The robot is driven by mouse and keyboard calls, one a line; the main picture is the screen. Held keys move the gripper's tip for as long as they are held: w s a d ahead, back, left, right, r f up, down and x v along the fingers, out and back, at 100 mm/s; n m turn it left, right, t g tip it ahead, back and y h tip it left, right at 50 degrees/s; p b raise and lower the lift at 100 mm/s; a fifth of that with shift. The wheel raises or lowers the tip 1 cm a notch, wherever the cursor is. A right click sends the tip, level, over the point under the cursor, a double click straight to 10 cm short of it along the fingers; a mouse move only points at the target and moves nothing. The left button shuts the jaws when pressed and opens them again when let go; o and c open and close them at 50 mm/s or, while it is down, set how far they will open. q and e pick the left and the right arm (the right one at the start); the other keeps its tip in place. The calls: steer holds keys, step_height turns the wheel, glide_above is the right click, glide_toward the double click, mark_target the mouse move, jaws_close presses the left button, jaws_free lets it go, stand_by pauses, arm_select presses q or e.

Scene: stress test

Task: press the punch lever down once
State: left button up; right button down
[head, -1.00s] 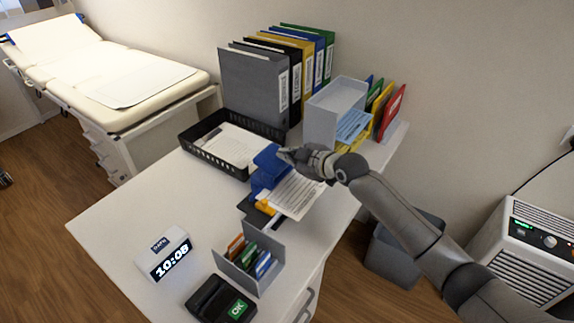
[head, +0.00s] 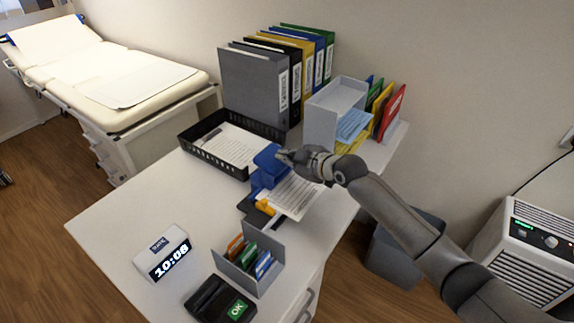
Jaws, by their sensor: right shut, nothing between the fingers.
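The punch (head: 257,210) stands on the white desk, with a dark base and a blue lever (head: 268,166) at its far end. A sheet of printed paper (head: 292,196) lies at its right side, its left edge at the punch. My right gripper (head: 281,155) is shut and empty. Its fingertips are at the upper right edge of the blue lever; I cannot tell whether they touch it. The lever looks raised. My left gripper is not in view.
A black tray (head: 186,141) with paper stands behind the punch. Binders (head: 254,86) and a grey organiser (head: 320,118) stand at the back. A card holder (head: 236,272), a clock (head: 168,254) and a card terminal (head: 214,301) are in front. The desk's left part is clear.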

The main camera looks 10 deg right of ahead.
steer(key=shift+a+f+b, duration=0.1)
steer(key=shift+f+b, duration=0.25)
steer(key=shift+f, duration=0.1)
stand_by(0.3)
steer(key=shift+s+a+f, duration=0.1)
steer(key=shift+s+f, duration=0.15)
steer(key=shift+f, duration=0.25)
stand_by(0.5)
steer(key=shift+w+r+p, duration=0.15)
steer(key=shift+r+p, duration=0.25)
steer(key=shift+r, duration=0.1)
steer(key=shift+r, duration=0.1)
